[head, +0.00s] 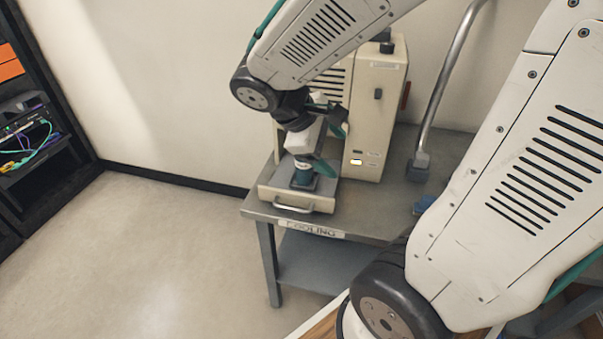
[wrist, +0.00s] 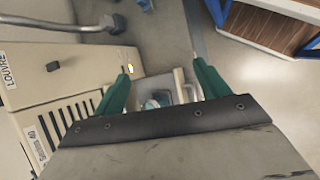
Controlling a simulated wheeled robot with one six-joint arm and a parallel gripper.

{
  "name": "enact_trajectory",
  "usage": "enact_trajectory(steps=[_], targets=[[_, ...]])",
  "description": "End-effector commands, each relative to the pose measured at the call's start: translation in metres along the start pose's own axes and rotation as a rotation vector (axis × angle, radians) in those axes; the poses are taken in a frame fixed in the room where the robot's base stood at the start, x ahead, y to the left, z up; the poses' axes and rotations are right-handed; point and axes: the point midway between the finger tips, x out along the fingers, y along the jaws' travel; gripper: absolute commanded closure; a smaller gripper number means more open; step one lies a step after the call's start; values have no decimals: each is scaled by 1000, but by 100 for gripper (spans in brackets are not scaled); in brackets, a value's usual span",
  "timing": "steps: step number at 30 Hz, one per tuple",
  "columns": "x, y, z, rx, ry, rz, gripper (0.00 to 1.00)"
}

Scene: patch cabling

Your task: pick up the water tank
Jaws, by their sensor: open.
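A small blue-grey container with a pale top, which I take for the water tank (head: 303,178), stands upright on the pulled-out tray (head: 268,194) of a cream cooling machine. My gripper (head: 320,158) is above and close beside it, with green fingers. In the wrist view the two fingers (wrist: 162,75) are apart, with nothing clamped between them. The tank's pale round top (wrist: 152,104) shows low between the fingers, partly hidden by the gripper's dark edge. I cannot tell whether a finger touches it.
The cream machine (head: 376,140) stands close behind and to the right, its front light yellow. The grey table (head: 262,211) carries a "COOLING" label. A bent metal pipe (head: 443,85) rises at the right. A blue object (head: 424,204) lies at the table's right. A cable rack (head: 30,125) stands far left.

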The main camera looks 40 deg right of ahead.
Motion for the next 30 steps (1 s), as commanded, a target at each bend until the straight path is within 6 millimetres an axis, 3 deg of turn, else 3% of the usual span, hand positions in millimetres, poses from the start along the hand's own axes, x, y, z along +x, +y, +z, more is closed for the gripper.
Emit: enact_trajectory(steps=[3, 9, 15, 18, 24, 30], targets=[[23, 19, -34, -207, -105, 137, 26], [60, 39, -102, -572, -234, 359, 26], [94, 36, -167, -892, -306, 528, 26], [106, 30, -188, -997, -321, 579, 26], [120, 27, -207, -1085, -331, 623, 26], [138, 40, -208, -1088, -330, 623, 26]])
